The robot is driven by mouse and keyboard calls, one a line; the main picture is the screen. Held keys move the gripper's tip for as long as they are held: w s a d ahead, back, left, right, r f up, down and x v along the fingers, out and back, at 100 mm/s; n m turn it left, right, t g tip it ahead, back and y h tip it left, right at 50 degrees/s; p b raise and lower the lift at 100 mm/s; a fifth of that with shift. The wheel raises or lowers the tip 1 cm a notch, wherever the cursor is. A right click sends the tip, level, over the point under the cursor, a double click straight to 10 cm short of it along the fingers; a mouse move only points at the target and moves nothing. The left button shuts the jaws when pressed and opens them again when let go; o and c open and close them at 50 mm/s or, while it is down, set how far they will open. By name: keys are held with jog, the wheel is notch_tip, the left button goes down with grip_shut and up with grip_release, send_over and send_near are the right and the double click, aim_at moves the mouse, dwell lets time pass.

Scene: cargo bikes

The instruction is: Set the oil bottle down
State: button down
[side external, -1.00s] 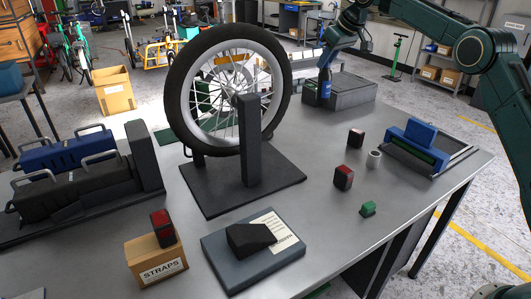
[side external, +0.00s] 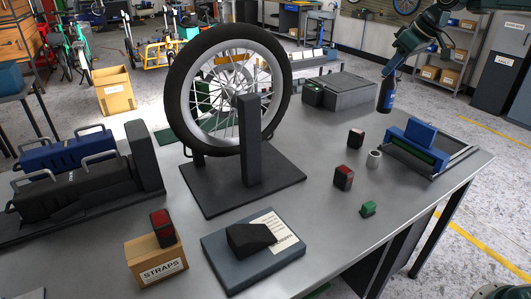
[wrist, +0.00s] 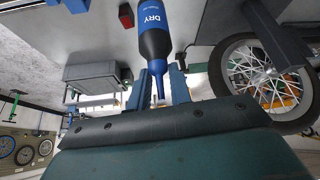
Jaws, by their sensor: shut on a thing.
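The oil bottle (side external: 386,97) is dark with a blue label, hangs roughly upright in the side view, and its base appears above the table top. In the wrist view the bottle (wrist: 155,42) shows the word DRY and a blue nozzle pointing toward my wrist. My gripper (side external: 391,74) is shut on the upper part of the bottle. In the wrist view the two blue-grey fingers of the gripper (wrist: 160,78) stand on either side of the neck. The grey workbench (side external: 330,215) lies below.
A blue and green fixture (side external: 413,140) stands right of the bottle. A grey case (side external: 345,92) stands at the back left of it. A wheel on a stand (side external: 250,185) is further left.

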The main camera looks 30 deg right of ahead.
jog(key=s+f, duration=0.1)
jog(key=s, duration=0.7)
jog(key=shift+s+d+f, duration=0.2)
jog(key=shift+s+d, duration=0.05)
jog(key=shift+s, duration=0.1)
notch_tip(320, 180, down, 16)
jog(key=shift+r, duration=0.15)
jog(key=shift+f, duration=2.25)
jog(key=c, duration=1.3)
grip_release()
